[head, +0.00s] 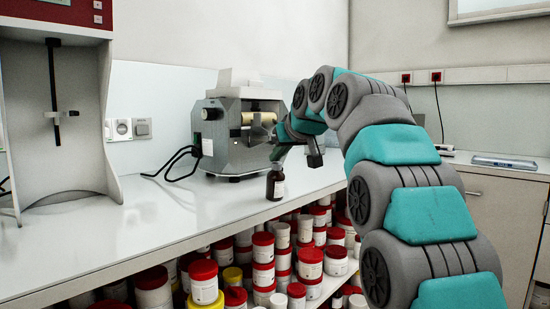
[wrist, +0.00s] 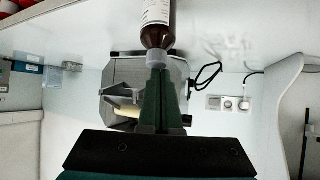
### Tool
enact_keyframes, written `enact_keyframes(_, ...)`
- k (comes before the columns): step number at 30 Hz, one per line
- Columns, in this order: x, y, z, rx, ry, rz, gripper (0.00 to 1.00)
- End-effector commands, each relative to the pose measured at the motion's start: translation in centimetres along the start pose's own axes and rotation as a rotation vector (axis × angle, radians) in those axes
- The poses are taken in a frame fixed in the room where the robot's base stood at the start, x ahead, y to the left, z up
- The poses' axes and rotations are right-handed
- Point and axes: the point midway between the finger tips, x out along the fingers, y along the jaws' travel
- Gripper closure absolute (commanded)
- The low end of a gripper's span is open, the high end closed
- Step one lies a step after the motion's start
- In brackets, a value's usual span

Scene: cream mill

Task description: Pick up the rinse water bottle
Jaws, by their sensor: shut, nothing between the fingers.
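The rinse water bottle (head: 275,187) is small and dark brown with a pale label. It stands upright near the front edge of the white counter, in front of the grey mill. In the wrist view the bottle (wrist: 156,27) shows upside down at the top, with its grey cap toward my fingertips. My gripper (head: 278,152) is just above the bottle in the head view. In the wrist view its green fingers (wrist: 155,80) are together, with nothing between them. The fingertips overlap the cap in that view; I cannot tell whether they touch it.
The grey mill (head: 238,135) with pale rollers stands close behind the bottle, its black cable on the counter (head: 150,225). A tall stand (head: 55,120) is at the left. Red-lidded jars (head: 263,255) fill the shelf below. The counter between stand and bottle is mostly clear.

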Motion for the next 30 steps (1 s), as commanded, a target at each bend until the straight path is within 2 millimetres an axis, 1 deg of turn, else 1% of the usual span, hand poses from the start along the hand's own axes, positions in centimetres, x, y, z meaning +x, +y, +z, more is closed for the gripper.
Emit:
enact_keyframes(1, 0.8, 0.1, 1.2, 0.003, -0.027, -0.002, 1.0)
enact_keyframes(11, 0.9, 0.2, 1.3, 0.004, -0.036, -0.002, 1.0)
enact_keyframes(16, 0.1, 0.2, 0.1, 0.003, -0.034, -0.001, 1.0)
enact_keyframes(22, -0.4, 0.0, -0.1, 0.003, -0.029, 0.0, 1.0)
enact_keyframes(26, -1.3, -0.1, 0.2, 0.003, -0.023, 0.001, 1.0)
enact_keyframes(30, -2.7, -0.1, 1.0, 0.002, -0.022, 0.0, 1.0)
